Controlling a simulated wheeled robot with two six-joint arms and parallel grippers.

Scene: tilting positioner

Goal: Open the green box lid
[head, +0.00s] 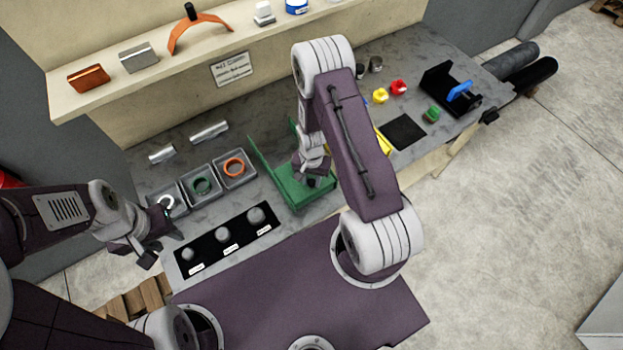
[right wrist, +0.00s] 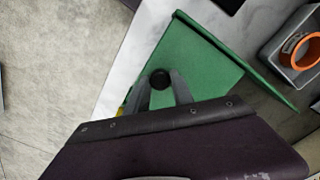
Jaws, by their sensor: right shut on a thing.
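The green box (head: 297,197) stands on the grey bench in the middle of the head view. A thin green upright panel (head: 264,158) rises along its left side. In the right wrist view its flat green surface (right wrist: 190,60) fills the middle, with a round black knob (right wrist: 160,79) on it. My right gripper (right wrist: 160,88) is shut on the black knob, a finger on each side. In the head view my right gripper (head: 313,181) is over the green box, partly hidden by my arm. My left gripper (head: 160,248) is open and empty at the bench's left front.
Grey trays with rings, including an orange ring (head: 234,167), stand left of the box. A black mat (head: 222,236) with several round knobs lies in front of them. Right of my arm are a black square (head: 403,131), a green block (head: 432,114) and a black holder (head: 450,90).

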